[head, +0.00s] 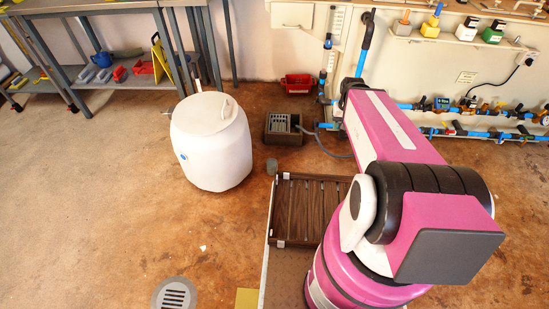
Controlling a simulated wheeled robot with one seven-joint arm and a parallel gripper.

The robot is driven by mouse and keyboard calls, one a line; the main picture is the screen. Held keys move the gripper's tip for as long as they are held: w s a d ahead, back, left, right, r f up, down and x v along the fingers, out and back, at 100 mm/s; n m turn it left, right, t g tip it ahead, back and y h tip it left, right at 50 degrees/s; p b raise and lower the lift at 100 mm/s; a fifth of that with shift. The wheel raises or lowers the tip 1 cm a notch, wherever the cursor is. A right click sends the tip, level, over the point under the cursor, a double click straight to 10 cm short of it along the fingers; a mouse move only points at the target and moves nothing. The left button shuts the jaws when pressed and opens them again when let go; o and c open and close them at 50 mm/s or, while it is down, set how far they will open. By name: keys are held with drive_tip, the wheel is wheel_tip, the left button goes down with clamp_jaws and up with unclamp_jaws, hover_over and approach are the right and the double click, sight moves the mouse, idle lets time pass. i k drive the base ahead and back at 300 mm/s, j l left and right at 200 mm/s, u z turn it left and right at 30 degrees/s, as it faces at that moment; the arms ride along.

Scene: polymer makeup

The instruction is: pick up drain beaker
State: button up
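I cannot make out a beaker that is clearly the drain beaker in the head view. My pink and black arm stretches from the lower right towards the wall piping, and its far end is hidden behind its own links. My gripper does not show. The arm covers part of the floor and the lower wall, so a beaker there could be hidden.
A white drum (210,150) stands on the floor left of my arm. A dark control box (284,128) and red bin (297,83) sit near the wall. Blue piping (465,132) runs along the right. A workbench (85,8) stands back left. Floor at left is clear.

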sight(272, 163)
drive_tip(key=k+j, duration=0.15)
drive_tip(key=j, duration=0.2)
drive_tip(key=k+j, duration=0.35)
drive_tip(key=j, duration=0.3)
drive_tip(key=k+j, duration=0.2)
drive_tip(key=j+u, duration=0.05)
drive_tip(key=j, duration=0.05)
